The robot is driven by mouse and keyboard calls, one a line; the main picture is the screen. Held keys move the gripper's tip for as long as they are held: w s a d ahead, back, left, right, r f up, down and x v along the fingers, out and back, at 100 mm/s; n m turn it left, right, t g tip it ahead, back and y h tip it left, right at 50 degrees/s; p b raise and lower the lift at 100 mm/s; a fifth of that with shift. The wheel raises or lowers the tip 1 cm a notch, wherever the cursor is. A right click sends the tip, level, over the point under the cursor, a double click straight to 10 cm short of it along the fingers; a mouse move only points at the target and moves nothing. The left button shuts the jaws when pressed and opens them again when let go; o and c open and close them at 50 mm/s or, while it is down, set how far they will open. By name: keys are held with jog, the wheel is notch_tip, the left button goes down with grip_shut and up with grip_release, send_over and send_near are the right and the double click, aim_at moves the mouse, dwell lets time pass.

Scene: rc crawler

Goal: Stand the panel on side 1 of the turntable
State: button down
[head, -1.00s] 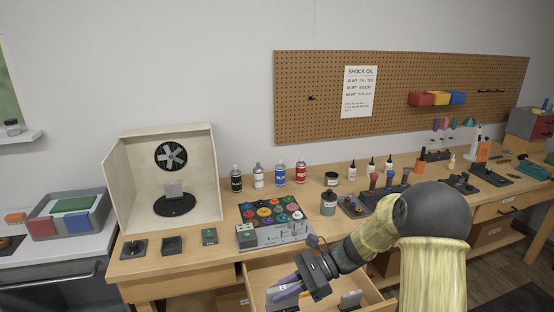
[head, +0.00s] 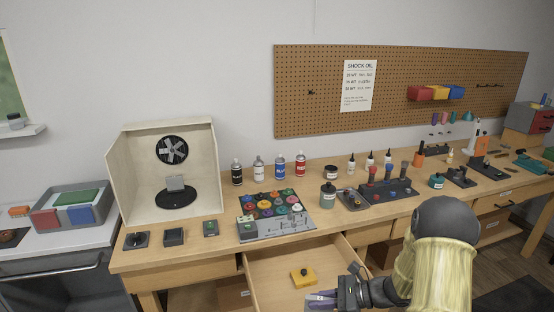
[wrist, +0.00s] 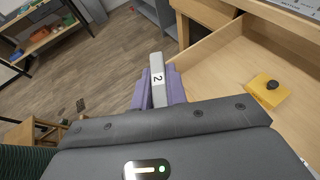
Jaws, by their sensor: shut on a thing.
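My gripper (wrist: 159,92) has purple fingers, shut on a narrow grey piece marked "2" (wrist: 157,66), seen edge-on in the wrist view; I take it to be the panel. In the head view my gripper (head: 320,299) is low at the bottom, at the open drawer's front right. The black round turntable (head: 173,200) sits inside the pale open-fronted booth (head: 139,180) at the bench's left end. The side numbers cannot be read.
The open drawer (head: 262,275) holds a yellow block with a black knob (head: 303,277). A tray of coloured paint pots (head: 275,215) lies right of the booth, with several bottles (head: 279,168) behind. Three small dark items, including a tray (head: 174,237), line the bench edge before the booth.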

jog(key=s+d+f+m+t+h, duration=0.25)
jog(key=d+f+m+t, duration=0.25)
jog(key=d+f, duration=0.7)
notch_tip(320, 180, down, 10)
jog(key=a+b, duration=0.1)
jog(key=b, duration=0.9)
jog(key=shift+s, duration=0.15)
jog(key=shift+r, duration=0.15)
jog(key=a+r+p, duration=0.2)
jog(key=r+p, duration=0.6)
jog(key=a+r+p, duration=0.2)
jog(key=r+p, duration=0.6)
jog(key=a+r+p, duration=0.3)
jog(key=r+p, duration=0.5)
jog(key=shift+r+p, duration=0.35)
jog(key=shift+p, duration=0.05)
jog(key=shift+f, duration=0.1)
jog(key=shift+a+y, duration=0.25)
